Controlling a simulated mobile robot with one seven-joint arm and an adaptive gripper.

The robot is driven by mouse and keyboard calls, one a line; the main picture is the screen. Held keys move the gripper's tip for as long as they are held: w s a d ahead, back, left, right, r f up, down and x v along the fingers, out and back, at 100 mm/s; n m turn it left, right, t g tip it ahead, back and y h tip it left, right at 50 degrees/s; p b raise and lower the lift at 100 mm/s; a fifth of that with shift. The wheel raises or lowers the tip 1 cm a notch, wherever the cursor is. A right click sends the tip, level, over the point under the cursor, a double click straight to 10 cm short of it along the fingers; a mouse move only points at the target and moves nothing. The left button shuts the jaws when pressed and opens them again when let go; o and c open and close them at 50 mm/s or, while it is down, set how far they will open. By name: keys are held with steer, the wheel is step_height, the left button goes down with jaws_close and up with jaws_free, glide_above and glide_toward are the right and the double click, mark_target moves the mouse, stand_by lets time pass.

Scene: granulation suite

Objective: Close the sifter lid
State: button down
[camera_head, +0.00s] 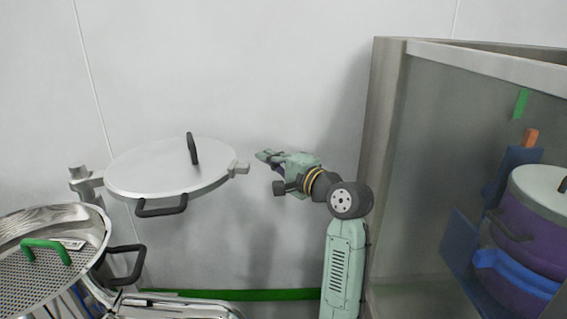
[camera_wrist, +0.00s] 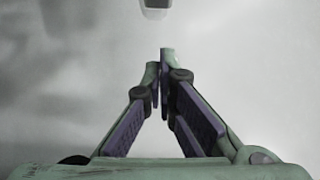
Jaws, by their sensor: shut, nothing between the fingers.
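The sifter lid (camera_head: 165,170) is a round, silvery disc with black handles, held up and swung to the right of the sifter (camera_head: 60,250). It is joined to a post at its left edge, and a small metal tab (camera_head: 239,168) sticks out at its right edge. The sifter's round mesh top is uncovered at lower left. My gripper (camera_head: 262,156) is shut and empty, just right of the tab with a small gap. In the wrist view, the closed fingers (camera_wrist: 160,62) point toward a small pale piece at the top edge, possibly the tab.
A green handle (camera_head: 46,247) lies over the sifter mesh, and a black handle (camera_head: 125,264) is on its side. A framed clear enclosure (camera_head: 385,150) stands at right, with a purple drum (camera_head: 535,230) behind its panel. A plain wall is behind.

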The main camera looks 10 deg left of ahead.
steer(key=shift+s+a+p, duration=0.15)
steer(key=shift+s+p, duration=0.05)
steer(key=shift+s, duration=0.65)
steer(key=shift+s+a+p, duration=0.15)
steer(key=shift+s+p, duration=0.05)
steer(key=shift+s, duration=0.6)
steer(key=shift+s, duration=0.1)
